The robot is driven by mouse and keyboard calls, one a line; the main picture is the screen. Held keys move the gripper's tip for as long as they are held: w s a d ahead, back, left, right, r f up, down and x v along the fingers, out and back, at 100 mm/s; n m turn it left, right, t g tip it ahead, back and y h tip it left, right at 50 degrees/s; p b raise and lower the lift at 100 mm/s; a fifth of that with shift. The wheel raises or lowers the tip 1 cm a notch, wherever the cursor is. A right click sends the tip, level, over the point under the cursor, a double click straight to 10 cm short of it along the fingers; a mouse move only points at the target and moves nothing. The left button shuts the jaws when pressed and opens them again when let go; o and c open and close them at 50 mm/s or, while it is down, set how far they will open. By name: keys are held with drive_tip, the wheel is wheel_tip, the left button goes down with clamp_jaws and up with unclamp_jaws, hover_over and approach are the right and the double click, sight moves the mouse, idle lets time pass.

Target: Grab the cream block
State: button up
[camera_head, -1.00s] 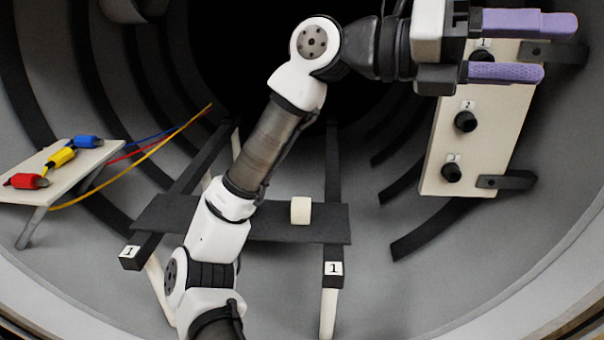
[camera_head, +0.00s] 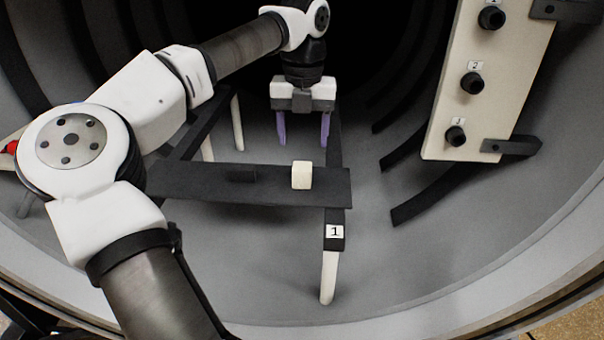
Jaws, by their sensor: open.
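The cream block (camera_head: 302,175) is a small pale piece standing on the dark flat plate (camera_head: 215,185), near the plate's right end. My gripper (camera_head: 303,140) points down with its two purple fingers apart and empty. In the picture it shows just above and behind the block, and the fingers do not touch it. How far it is from the block in depth is hard to tell. A small dark block (camera_head: 240,173) also sits on the plate, left of the cream block.
The plate rests on dark rails with pale legs; the right rail bears a label 1 (camera_head: 334,232). A cream panel (camera_head: 455,110) with several black knobs stands at right. A red plug (camera_head: 11,147) shows at the far left, mostly hidden by my arm.

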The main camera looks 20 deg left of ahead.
sight(302, 166)
wheel_tip(302, 166, down, 4)
drive_tip(key=shift+r, duration=0.25)
drive_tip(key=shift+s+f+p, duration=0.2)
drive_tip(key=shift+f+p, duration=0.75)
drive_tip(key=shift+f, duration=1.8)
drive_tip(key=shift+c, duration=0.3)
drive_tip(key=c, duration=1.1)
drive_tip(key=shift+r, duration=0.15)
